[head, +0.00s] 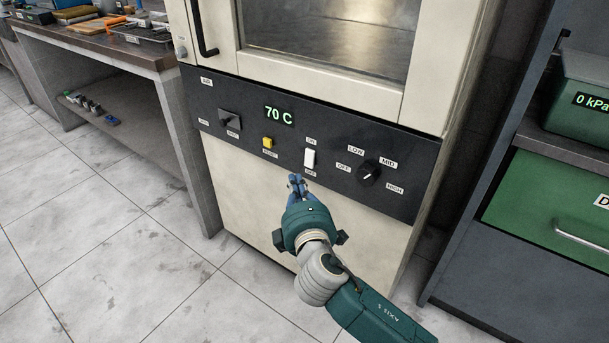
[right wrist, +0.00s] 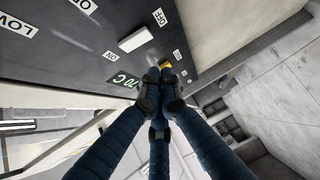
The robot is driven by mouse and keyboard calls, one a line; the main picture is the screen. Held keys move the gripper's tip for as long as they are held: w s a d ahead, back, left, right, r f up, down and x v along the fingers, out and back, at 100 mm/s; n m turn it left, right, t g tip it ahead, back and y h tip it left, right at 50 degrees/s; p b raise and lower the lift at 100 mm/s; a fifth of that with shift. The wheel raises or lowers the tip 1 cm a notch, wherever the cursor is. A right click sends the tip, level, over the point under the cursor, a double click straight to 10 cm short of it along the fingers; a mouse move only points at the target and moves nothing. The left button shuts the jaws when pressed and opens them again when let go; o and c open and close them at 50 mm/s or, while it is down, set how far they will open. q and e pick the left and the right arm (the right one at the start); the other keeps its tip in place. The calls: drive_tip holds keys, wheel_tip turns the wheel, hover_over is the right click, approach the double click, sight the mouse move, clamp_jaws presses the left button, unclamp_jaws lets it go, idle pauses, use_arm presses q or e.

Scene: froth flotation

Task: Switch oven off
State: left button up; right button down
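The cream oven (head: 420,70) has a black control panel (head: 240,150) with a lit display reading 70 C (head: 279,115). A white rocker switch (head: 309,158) sits on the panel, with an ON label above it and an OFF label below. It also shows in the right wrist view (right wrist: 136,39). My right gripper (head: 296,180) is in front of the panel, a little below and left of the switch. Its fingertips (right wrist: 160,78) are together with nothing between them, apart from the switch in the right wrist view. Contact with the panel cannot be told. My left gripper is out of view.
A yellow button (head: 268,142) and a dark lever (head: 229,121) are left of the switch. A black knob (head: 369,172) with LOW, MID, HIGH and OFF labels is to the right. A cluttered workbench (head: 130,50) stands left, a green drawer (head: 550,205) right. Floor at left is clear.

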sight(304, 163)
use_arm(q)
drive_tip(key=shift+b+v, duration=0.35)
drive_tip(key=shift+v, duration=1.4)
use_arm(e)
drive_tip(key=shift+w+d+f, duration=0.1)
drive_tip(key=shift+w+d, duration=0.25)
drive_tip(key=shift+w, duration=0.5)
drive_tip(key=shift+w+d+f, duration=0.15)
drive_tip(key=shift+w+d, duration=0.15)
drive_tip(key=shift+w, duration=0.5)
drive_tip(key=shift+w+d+f, duration=0.1)
drive_tip(key=shift+w+d, duration=0.25)
drive_tip(key=shift+w, duration=0.5)
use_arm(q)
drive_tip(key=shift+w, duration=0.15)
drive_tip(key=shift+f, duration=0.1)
use_arm(e)
drive_tip(key=shift+f, duration=0.1)
